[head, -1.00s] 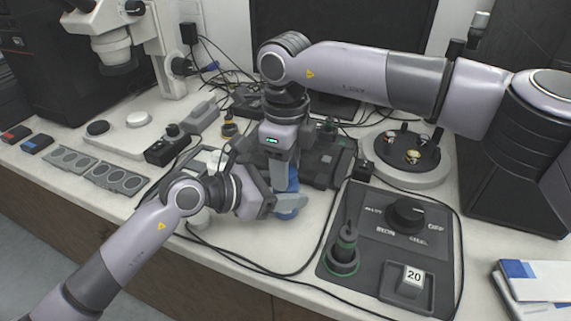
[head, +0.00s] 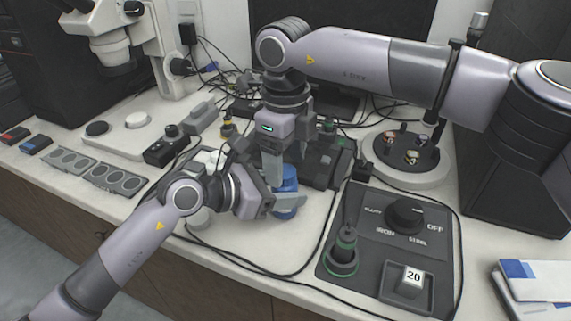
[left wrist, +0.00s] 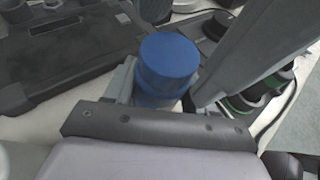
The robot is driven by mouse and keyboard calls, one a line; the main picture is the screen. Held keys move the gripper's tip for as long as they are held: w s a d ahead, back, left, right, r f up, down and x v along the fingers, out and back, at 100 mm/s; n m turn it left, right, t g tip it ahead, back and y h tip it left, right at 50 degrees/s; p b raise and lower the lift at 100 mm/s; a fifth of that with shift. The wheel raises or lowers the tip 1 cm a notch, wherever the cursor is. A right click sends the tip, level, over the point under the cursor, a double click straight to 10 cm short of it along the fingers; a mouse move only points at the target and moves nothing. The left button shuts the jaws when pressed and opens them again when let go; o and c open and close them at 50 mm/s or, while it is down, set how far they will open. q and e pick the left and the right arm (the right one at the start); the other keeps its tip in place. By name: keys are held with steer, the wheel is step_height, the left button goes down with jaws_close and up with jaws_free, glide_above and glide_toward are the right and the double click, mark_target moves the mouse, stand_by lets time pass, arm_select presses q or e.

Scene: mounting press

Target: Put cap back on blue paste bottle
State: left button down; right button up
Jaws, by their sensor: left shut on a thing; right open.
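The blue paste bottle (head: 288,178) stands on the bench in the head view, partly hidden by my grippers. In the left wrist view the bottle body (left wrist: 158,92) is between my left fingers. A flat-topped blue cap (left wrist: 169,55) appears to sit on top of it; whether it is fully seated I cannot tell. My left gripper (head: 284,204) is shut on the bottle, low down. My right gripper (head: 271,176) points down just left of the bottle top in the head view. It is open, and one of its fingers is partly hidden.
A dark device (head: 330,163) is close behind the bottle. A round tray (head: 447,172) stands at the back right. Black cables run across the bench front.

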mark_target(273, 191)
arm_select(q)
steer(key=shift+s+f, duration=0.1)
arm_select(e)
step_height(273, 191, up, 10)
steer(key=shift+r, duration=0.15)
arm_select(q)
steer(key=shift+c, duration=1.4)
jaws_free()
steer(key=v, duration=0.5)
steer(key=shift+s+a, duration=0.15)
steer(key=shift+a, duration=0.2)
steer(key=shift+s+a+r+b, duration=0.3)
steer(key=shift+a+r, duration=0.2)
arm_select(e)
steer(key=shift+f, duration=0.35)
